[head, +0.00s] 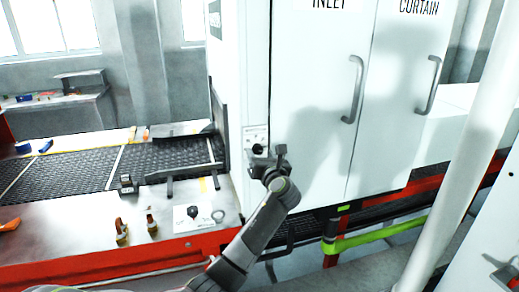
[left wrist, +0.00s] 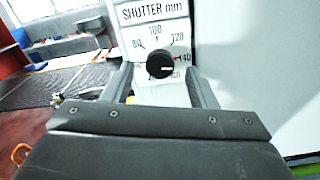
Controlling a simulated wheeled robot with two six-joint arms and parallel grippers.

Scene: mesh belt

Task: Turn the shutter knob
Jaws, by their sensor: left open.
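The shutter knob (head: 257,149) is a small black round knob on a white dial plate at the left edge of the white cabinet front. The dial plate (left wrist: 153,12) reads "SHUTTER mm", with numbers around the knob. My left gripper (head: 266,160) is in front of the plate. Its fingers (left wrist: 160,85) are open, one on each side of the knob in the wrist picture; I cannot tell whether they touch it. My right gripper is not in view.
The white cabinet doors (head: 314,90) with grey handles stand right of the knob. A mesh belt (head: 75,172) enters at the left. A steel table (head: 70,235) holds brass fittings (head: 121,232) and a ring (head: 218,215). A pale post (head: 455,150) rises at right.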

